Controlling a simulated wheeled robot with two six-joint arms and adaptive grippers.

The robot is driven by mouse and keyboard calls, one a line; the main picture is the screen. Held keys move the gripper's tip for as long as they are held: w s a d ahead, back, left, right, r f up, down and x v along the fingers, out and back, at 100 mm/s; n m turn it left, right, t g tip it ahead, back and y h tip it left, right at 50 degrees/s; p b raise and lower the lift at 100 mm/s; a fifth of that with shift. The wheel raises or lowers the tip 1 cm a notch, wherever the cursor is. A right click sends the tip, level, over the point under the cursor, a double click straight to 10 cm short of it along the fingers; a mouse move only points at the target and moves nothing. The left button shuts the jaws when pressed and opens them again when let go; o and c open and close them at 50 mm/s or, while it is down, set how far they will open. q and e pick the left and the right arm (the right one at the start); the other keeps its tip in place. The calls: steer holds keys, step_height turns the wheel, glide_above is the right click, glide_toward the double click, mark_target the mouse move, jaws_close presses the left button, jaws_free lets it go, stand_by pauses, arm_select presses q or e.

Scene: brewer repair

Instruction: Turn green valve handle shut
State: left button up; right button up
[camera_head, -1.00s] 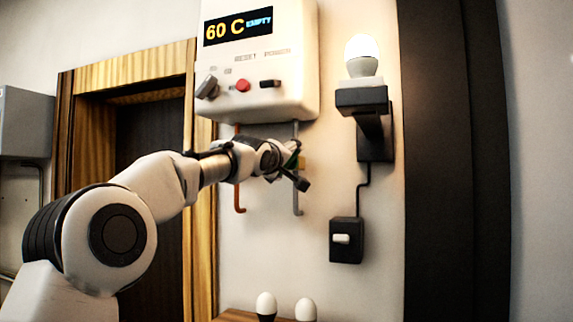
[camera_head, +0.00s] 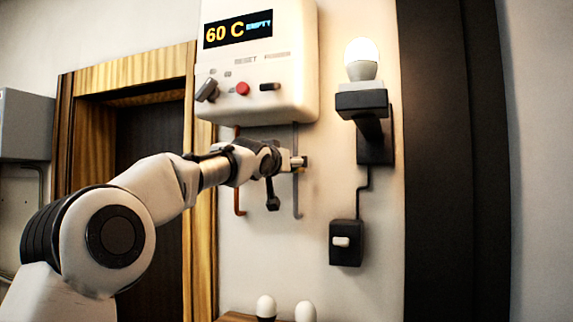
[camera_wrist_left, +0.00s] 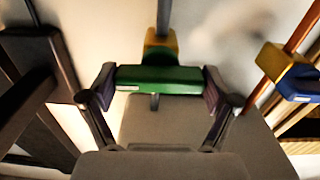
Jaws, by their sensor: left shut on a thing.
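The green valve handle (camera_wrist_left: 160,80) lies crosswise to its grey pipe (camera_wrist_left: 163,15) in the left wrist view. Its yellow valve body (camera_wrist_left: 160,46) is just behind it. My left gripper (camera_wrist_left: 158,88) is shut on the green handle, with one finger at each end of it. In the head view my left gripper (camera_head: 286,165) is at the grey pipe (camera_head: 297,195) below the white brewer (camera_head: 258,85). There the handle is mostly hidden by the gripper. My right gripper is not in view.
A blue-handled valve (camera_wrist_left: 300,85) on a copper pipe is close by on the right in the left wrist view. A lit bulb (camera_head: 361,60) sits on a black wall bracket (camera_head: 375,140), with a switch box (camera_head: 346,241) below. The brewer display reads 60 C EMPTY.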

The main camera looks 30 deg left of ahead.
arm_select(q)
steer(key=shift+r+m, duration=0.15)
steer(key=shift+m, duration=0.25)
steer(key=o, duration=0.9)
steer(key=shift+w, duration=0.1)
steer(key=shift+f, duration=0.2)
